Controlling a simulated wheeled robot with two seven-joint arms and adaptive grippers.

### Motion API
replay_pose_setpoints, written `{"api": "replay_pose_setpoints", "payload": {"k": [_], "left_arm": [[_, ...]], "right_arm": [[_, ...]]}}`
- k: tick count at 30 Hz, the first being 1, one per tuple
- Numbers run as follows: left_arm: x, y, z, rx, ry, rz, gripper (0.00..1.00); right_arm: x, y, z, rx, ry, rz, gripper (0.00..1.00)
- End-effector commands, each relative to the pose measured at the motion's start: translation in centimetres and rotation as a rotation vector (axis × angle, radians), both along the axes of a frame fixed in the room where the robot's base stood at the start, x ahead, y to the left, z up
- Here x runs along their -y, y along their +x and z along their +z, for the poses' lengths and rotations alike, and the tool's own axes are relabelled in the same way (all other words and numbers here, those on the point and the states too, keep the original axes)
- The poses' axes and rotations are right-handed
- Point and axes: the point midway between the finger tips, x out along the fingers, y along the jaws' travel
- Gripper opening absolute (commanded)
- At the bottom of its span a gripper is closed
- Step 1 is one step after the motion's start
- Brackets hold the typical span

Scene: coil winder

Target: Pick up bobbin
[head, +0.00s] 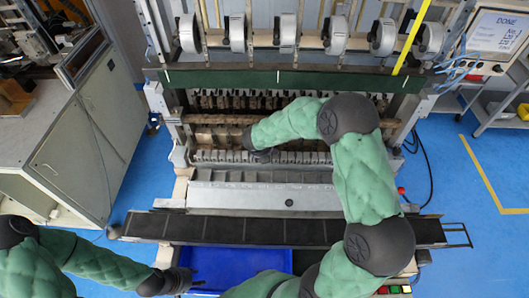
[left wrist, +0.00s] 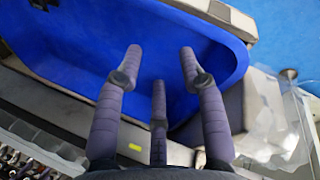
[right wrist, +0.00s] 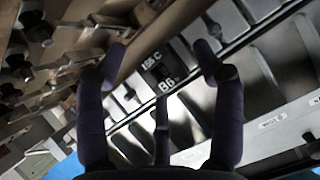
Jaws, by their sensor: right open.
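My right gripper (head: 262,155) reaches into the middle of the coil winder, low over its row of slots. In the right wrist view it is open (right wrist: 160,62), its fingers spread around a black label plate (right wrist: 160,72) reading "B6". I see nothing held between them. I cannot clearly pick out a separate bobbin; dark round-ended parts (right wrist: 30,18) sit along the upper left of that view. My left gripper (head: 190,279) is at the left end of the blue bin (head: 235,263). In the left wrist view it is open and empty (left wrist: 160,58) over the bin (left wrist: 140,25).
A grey cabinet (head: 80,150) stands left, a control panel (head: 497,33) upper right.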

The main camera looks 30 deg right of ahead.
Motion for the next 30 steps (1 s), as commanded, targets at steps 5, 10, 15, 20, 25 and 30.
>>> {"api": "replay_pose_setpoints", "payload": {"k": [5,10,15,20,25,30], "left_arm": [[0.0,0.0,0.0,0.000,0.000,0.000,0.40],[0.0,0.0,0.0,0.000,0.000,0.000,0.40],[0.0,0.0,0.0,0.000,0.000,0.000,0.40],[0.0,0.0,0.0,0.000,0.000,0.000,0.40],[0.0,0.0,0.1,0.000,0.000,0.000,0.40],[0.0,0.0,0.3,0.000,0.000,0.000,0.40]], "right_arm": [[0.0,0.0,0.0,0.000,0.000,0.000,0.60],[0.0,0.0,0.1,0.000,-0.001,0.000,0.31],[0.1,0.0,0.1,0.001,-0.002,-0.001,0.31],[0.2,0.0,0.2,0.001,-0.003,-0.002,0.31],[0.2,0.1,0.8,0.004,-0.005,-0.003,0.27],[0.2,0.1,2.7,0.006,-0.005,-0.002,0.11]]}}
